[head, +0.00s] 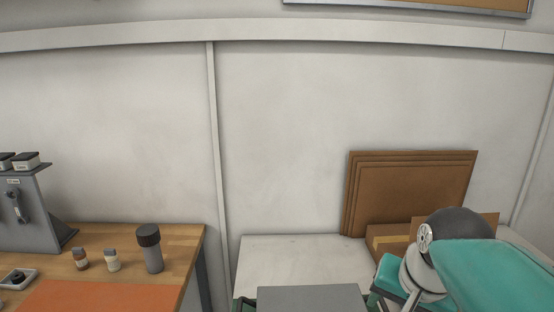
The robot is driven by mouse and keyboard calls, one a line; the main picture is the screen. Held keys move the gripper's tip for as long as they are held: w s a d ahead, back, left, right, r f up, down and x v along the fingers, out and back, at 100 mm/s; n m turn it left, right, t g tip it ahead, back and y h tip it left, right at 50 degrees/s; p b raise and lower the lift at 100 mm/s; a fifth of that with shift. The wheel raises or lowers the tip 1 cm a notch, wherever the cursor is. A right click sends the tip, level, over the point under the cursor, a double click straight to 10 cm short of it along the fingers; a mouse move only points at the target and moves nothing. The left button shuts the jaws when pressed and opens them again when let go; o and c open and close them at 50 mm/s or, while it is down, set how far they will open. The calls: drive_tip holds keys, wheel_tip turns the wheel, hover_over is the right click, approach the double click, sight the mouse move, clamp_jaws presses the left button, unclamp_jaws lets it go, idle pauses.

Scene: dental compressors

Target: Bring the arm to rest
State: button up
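Part of my arm, in teal and grey, shows at the lower right of the head view. It reaches in from the right edge and covers part of the cardboard behind it. My gripper is not in the head view, so its fingers and anything in them are hidden.
A wooden bench (190,240) at left holds an orange mat (95,297), two small bottles (112,261), a dark-capped cylinder (152,252) and a grey stand (35,215). Brown cardboard sheets (400,190) lean on the wall. A pale surface (290,255) lies mid-frame, partly bare.

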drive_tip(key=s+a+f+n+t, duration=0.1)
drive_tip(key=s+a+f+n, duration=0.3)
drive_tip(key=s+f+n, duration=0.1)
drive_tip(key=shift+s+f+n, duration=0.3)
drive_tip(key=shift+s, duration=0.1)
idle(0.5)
